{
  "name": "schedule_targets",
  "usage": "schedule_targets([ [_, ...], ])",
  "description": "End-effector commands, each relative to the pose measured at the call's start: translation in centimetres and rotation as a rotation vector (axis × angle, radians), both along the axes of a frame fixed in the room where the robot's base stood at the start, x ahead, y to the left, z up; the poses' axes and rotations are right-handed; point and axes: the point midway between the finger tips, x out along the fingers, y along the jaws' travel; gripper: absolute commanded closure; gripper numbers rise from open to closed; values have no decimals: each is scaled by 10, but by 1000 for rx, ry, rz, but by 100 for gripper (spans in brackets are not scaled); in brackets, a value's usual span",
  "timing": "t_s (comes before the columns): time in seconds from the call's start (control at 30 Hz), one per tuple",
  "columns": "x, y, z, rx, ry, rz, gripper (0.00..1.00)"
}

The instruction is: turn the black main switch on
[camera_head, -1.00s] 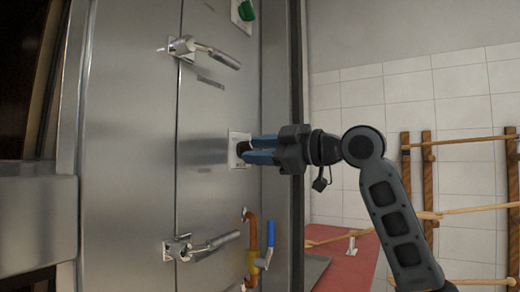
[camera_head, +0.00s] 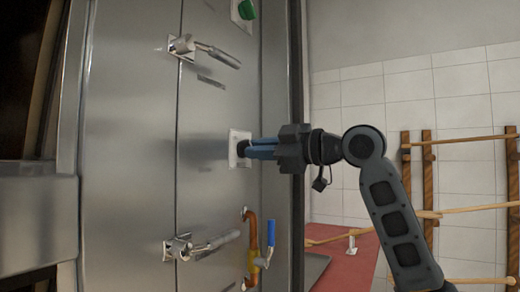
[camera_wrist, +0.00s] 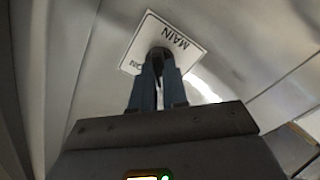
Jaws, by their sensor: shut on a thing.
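The black main switch (camera_head: 241,149) sits on a white plate (camera_head: 234,161) on the steel panel; my fingertips cover most of it. In the wrist view the plate (camera_wrist: 185,45) reads "MAIN", with part of another word beside the knob, and the black switch (camera_wrist: 159,54) shows between and beyond the fingertips. My gripper (camera_head: 250,149) reaches in from the right, its blue fingers closed on the switch. The fingertips also show in the wrist view (camera_wrist: 158,68). The switch's exact turn angle is hidden by the fingers.
A green knob (camera_head: 246,9) is above on the same panel. Two metal door handles (camera_head: 212,53) (camera_head: 207,244) stick out at left. An orange pipe with a blue lever valve (camera_head: 270,240) is below my gripper. A wooden rack (camera_head: 428,170) stands at right.

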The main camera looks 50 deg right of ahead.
Motion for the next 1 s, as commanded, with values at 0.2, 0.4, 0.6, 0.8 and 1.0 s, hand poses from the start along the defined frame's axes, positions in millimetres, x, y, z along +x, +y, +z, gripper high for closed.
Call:
schedule_targets([
  [0.2,0,1,1,97,25,3,100],
  [0.4,0,1,2,253,63,2,100],
  [0.6,0,1,3,439,108,3,100],
  [0.8,0,1,3,624,152,2,100],
  [1.0,0,0,3,809,199,1,100],
])
